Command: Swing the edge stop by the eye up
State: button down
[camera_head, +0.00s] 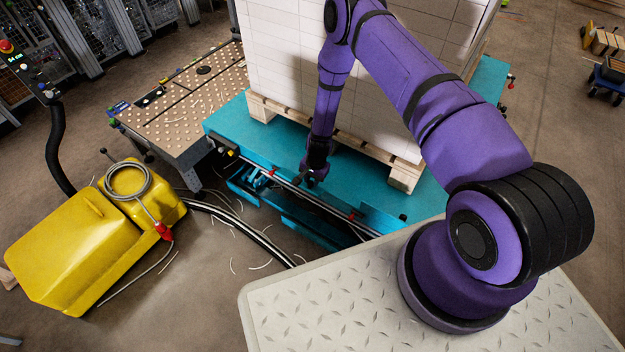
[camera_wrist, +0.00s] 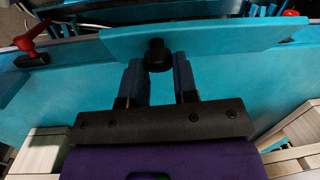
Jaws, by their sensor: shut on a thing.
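The edge stop (camera_wrist: 220,38) is a flat teal plate across the top of the wrist view, lying slightly aslant along the table edge. Its black round eye (camera_wrist: 157,52) is at the plate's near side, between the two fingers. My gripper (camera_wrist: 158,72) is shut on this eye, a finger on each side. In the head view my gripper (camera_head: 314,175) is low at the near edge of the teal table (camera_head: 222,125), just in front of the pallet. There the fingers are small and dark, and the eye cannot be made out.
A wooden pallet (camera_head: 404,176) with a tall white stack (camera_head: 285,60) stands on the table behind my gripper. A red clamp handle (camera_wrist: 30,36) is left of the stop in the wrist view. A yellow machine (camera_head: 75,250) and a dotted table (camera_head: 190,105) stand at left.

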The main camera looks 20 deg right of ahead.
jog(key=shift+d, duration=0.1)
jog(key=c, duration=0.9)
grip_release()
jog(key=shift+s, duration=0.1)
jog(key=shift+r, duration=0.1)
jog(key=r, duration=0.3)
jog(key=d+r, duration=0.1)
jog(key=r, duration=0.6)
jog(key=shift+d+r, duration=0.15)
jog(key=shift+r, duration=0.1)
